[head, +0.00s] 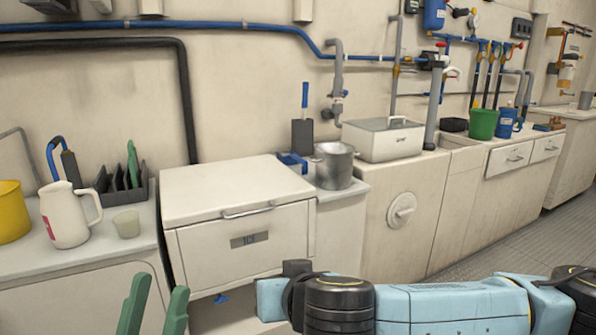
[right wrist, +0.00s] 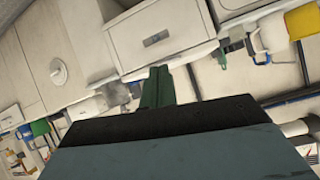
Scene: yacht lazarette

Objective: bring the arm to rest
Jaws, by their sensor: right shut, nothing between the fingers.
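My left gripper (head: 159,290) shows at the bottom left of the head view as two green fingers. They stand apart with nothing between them, in front of the white counter and the ice box. My right gripper (right wrist: 157,88) shows in the right wrist view with its green fingers together and empty. My light blue right arm (head: 440,305) stretches across the bottom right of the head view. The right fingers cannot be made out in the head view.
A white ice box (head: 240,225), a white jug (head: 66,215), a yellow bucket (head: 12,212) and a grey pot (head: 334,166) stand along the wall. A green bucket (head: 483,124) is farther right. Grey floor (head: 505,240) lies open at the right.

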